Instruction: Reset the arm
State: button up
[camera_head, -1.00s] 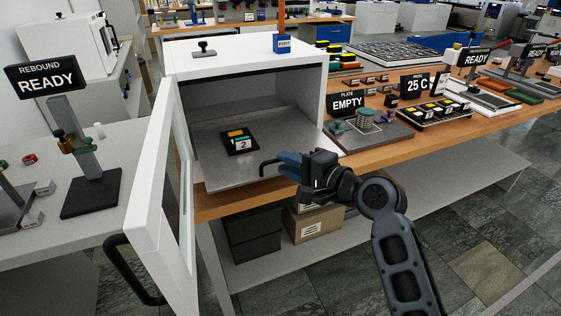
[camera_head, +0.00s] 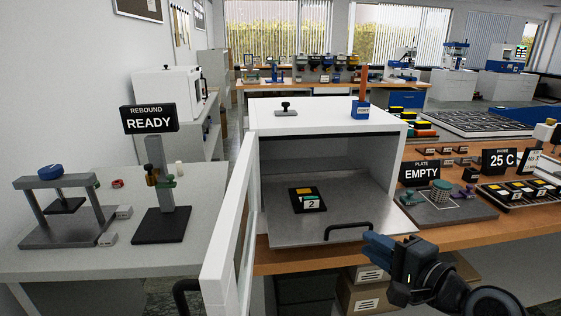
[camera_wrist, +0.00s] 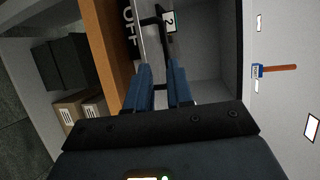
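My gripper (camera_head: 372,247) is in front of the white open chamber (camera_head: 330,112), near the right end of the black handle (camera_head: 348,229) on its pulled-out metal tray (camera_head: 285,222). In the wrist view my gripper's two blue fingers (camera_wrist: 161,68) are apart with nothing between them. The handle (camera_wrist: 157,38) shows just beyond the fingertips, apart from them. A black block with a yellow top and a "2" label (camera_head: 307,201) rests on the tray. The label also shows in the wrist view (camera_wrist: 170,20).
The chamber's white door (camera_head: 228,245) stands open at left. A stand with a "REBOUND READY" sign (camera_head: 148,118) is on the left table. To the right are a "PLATE EMPTY" sign (camera_head: 420,172) and a "25 C" sign (camera_head: 499,160). Boxes (camera_head: 366,298) lie under the bench.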

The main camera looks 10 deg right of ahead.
jog(key=s+f+n+h, duration=0.3)
jog(key=s+f, duration=0.3)
jog(key=s, duration=0.5)
jog(key=s+f+n+h, duration=0.25)
jog(key=s+f, duration=0.35)
jog(key=s, duration=0.5)
jog(key=s+a+r+n, duration=0.1)
jog(key=s+r+n, duration=0.3)
jog(key=s, duration=0.6)
jog(key=s+a+r+n, duration=0.1)
jog(key=s+r+n, duration=0.4)
jog(key=s, duration=0.5)
jog(key=shift+s, duration=0.2)
